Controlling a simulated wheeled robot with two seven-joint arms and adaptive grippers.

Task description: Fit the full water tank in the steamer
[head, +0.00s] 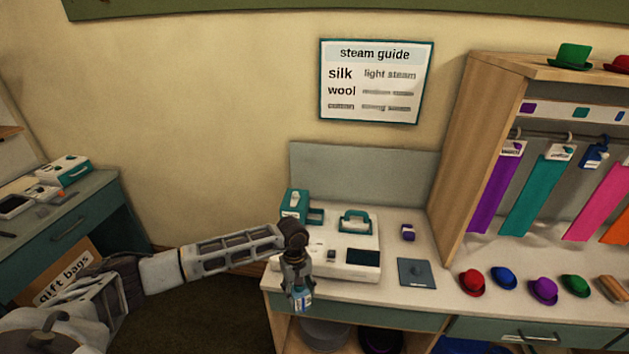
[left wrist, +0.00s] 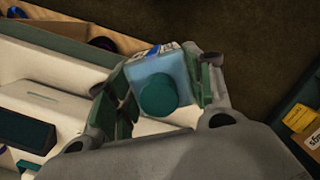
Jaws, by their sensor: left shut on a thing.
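The steamer (head: 340,262) is a white unit on the counter, with a teal handle (head: 355,222) on top and a dark panel (head: 363,257) at its front. My left gripper (head: 299,290) is shut on a light-blue tank (head: 301,301), at the counter's front edge, left and in front of the steamer. In the left wrist view the tank (left wrist: 158,66) sits between the fingers with its round teal cap (left wrist: 158,96) facing the camera. Its fill level is hard to tell. A teal and white block (head: 294,205) stands at the steamer's back left. My right gripper is out of view.
A small purple block (head: 408,232) and a dark flat pad (head: 416,273) lie right of the steamer. Several small hats (head: 543,290) stand farther right, below a wooden rack (head: 450,150). Another desk (head: 75,225) is at far left. Open floor lies between.

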